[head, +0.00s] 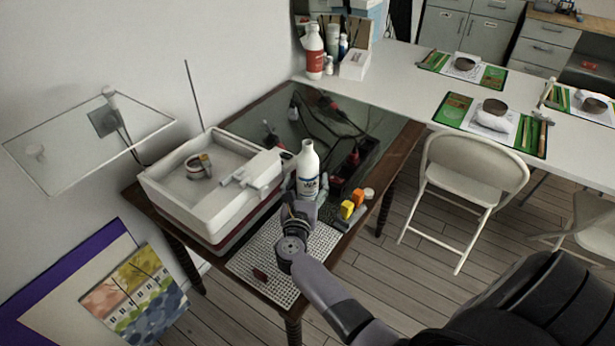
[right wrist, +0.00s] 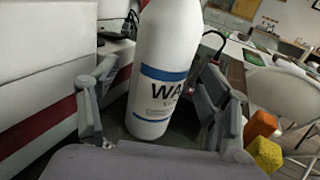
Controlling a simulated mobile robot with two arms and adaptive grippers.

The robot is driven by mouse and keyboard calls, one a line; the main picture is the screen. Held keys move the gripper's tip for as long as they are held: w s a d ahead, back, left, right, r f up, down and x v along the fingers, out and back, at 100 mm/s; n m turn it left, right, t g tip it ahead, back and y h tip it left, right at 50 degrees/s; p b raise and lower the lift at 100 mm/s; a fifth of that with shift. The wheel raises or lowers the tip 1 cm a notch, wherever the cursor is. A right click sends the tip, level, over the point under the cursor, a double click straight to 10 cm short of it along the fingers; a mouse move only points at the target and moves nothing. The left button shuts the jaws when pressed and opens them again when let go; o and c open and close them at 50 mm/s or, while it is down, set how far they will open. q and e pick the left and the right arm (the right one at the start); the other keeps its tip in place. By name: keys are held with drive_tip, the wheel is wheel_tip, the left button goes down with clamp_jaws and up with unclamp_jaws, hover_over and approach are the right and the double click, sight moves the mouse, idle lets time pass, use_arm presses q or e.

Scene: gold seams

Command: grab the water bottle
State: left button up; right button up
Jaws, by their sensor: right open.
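The water bottle (head: 308,168) is white with a blue band and stands upright on the small dark table, just beyond my right gripper. In the right wrist view the bottle (right wrist: 166,65) shows large, with part of its "WA" label readable; its top is cut off. My right gripper (head: 306,192) comes at it from the front. In the right wrist view my right gripper (right wrist: 160,110) is open, with one finger on each side of the bottle's lower part. I cannot tell whether either finger touches it. My left gripper is not in view.
A white basin (head: 160,190) stands close left of the bottle. Orange and yellow blocks (head: 350,206) lie close to its right. A white grid mat (head: 250,262) covers the table's near end. A folding chair (head: 470,170) stands to the right.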

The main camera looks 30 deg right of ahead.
sight(306, 180)
drive_tip(key=x, duration=0.4)
drive_tip(key=shift+d, duration=0.1)
drive_tip(key=shift+r, duration=0.1)
drive_tip(key=shift+c, duration=0.5)
drive_tip(key=c, duration=1.3)
